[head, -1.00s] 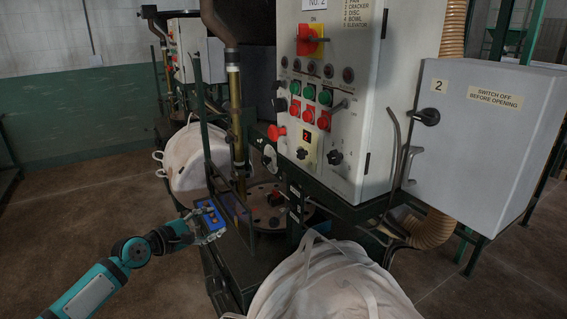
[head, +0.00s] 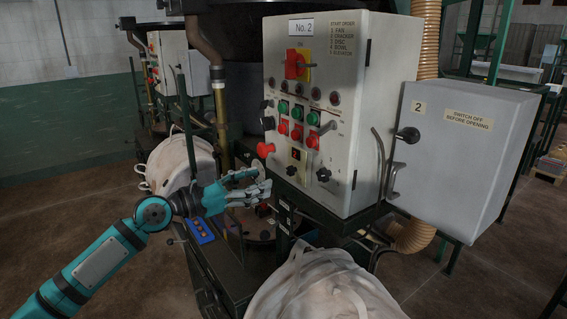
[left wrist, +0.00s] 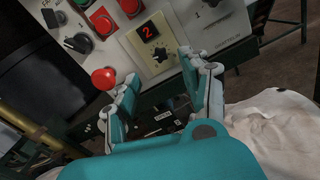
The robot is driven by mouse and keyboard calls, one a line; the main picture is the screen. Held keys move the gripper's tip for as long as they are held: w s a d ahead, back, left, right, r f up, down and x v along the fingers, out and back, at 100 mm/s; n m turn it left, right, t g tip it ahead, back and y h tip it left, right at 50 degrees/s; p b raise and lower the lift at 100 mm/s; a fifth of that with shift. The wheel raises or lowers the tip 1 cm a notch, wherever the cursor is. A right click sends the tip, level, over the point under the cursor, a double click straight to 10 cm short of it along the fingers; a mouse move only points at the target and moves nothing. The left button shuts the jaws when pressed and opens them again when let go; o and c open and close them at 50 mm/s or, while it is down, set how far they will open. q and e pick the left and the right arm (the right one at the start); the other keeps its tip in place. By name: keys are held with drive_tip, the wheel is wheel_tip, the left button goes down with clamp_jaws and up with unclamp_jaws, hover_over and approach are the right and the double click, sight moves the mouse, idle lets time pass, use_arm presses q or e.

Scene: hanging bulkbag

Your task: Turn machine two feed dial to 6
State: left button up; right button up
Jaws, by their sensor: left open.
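The No. 2 control panel (head: 345,100) is a pale upright box with buttons and switches. Low on it is a cream plate with a black feed dial (head: 292,170) under a small dark display. In the left wrist view the display (left wrist: 148,30) shows a red 2 and the dial (left wrist: 161,54) sits below it, its pointer setting too small to read. My left gripper (head: 265,181) is open and empty, left of and slightly below the dial in the head view. In the left wrist view its fingertips spread either side below the dial, apart from it. My right gripper is out of view.
A red mushroom button (head: 265,150) sticks out left of the dial. Another black knob (head: 323,175) is to its right. A white bulk bag (head: 325,285) hangs below the panel. A grey switch box (head: 460,150) stands at right.

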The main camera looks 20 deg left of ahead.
sight(288, 171)
use_arm(q)
drive_tip(key=p+x, duration=0.2)
drive_tip(key=x, duration=0.6)
drive_tip(key=shift+w, duration=0.1)
drive_tip(key=shift+c, duration=0.2)
clamp_jaws()
